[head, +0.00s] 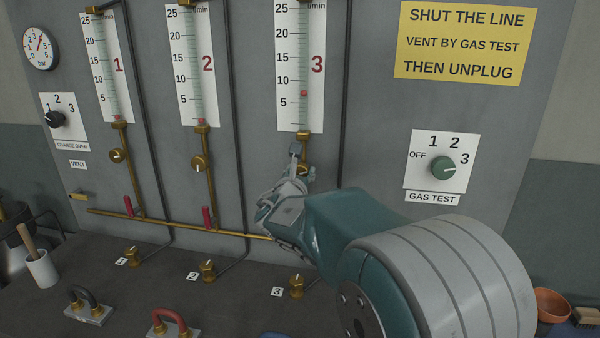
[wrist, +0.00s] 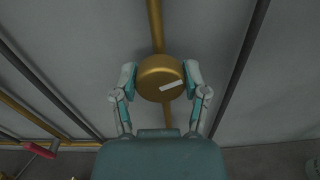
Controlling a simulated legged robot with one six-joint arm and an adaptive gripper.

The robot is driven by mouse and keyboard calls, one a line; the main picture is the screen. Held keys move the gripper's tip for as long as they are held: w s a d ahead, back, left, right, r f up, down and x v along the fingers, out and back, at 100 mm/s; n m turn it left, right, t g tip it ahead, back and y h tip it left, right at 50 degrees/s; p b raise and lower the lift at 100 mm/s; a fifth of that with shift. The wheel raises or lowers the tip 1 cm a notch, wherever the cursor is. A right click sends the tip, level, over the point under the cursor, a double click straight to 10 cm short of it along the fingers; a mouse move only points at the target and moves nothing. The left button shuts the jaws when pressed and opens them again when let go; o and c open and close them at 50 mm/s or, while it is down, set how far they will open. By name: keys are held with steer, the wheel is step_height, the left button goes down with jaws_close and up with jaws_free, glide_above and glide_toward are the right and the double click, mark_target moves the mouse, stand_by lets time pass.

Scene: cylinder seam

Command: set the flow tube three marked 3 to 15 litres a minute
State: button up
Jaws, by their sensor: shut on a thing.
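Flow tube three (head: 287,65) is a clear scaled tube on a white plate with a red 3. Its red float (head: 304,93) stands between the 5 and 10 marks. The brass valve knob (head: 308,169) below it is partly hidden by my gripper (head: 298,165) in the head view. In the wrist view my gripper (wrist: 160,82) is shut on this round brass knob (wrist: 155,72), one finger on each side. The knob's white pointer line slants slightly, its right end higher.
Flow tubes one (head: 107,65) and two (head: 192,65) have their floats at the bottom. The green gas test knob (head: 443,168) seems turned toward 3. The black change over knob (head: 55,118) points toward 1. Dark pipes (head: 238,100) run beside the tubes. A yellow sign (head: 458,42) hangs upper right.

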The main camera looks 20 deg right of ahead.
steer(key=m, duration=1)
steer(key=shift+d+f+m, duration=0.1)
steer(key=shift+f+m, duration=0.05)
steer(key=shift+m, duration=0.25)
stand_by(0.3)
steer(key=o, duration=1.2)
steer(key=shift+w, duration=0.1)
steer(key=shift+c, duration=0.2)
steer(key=v, duration=1.2)
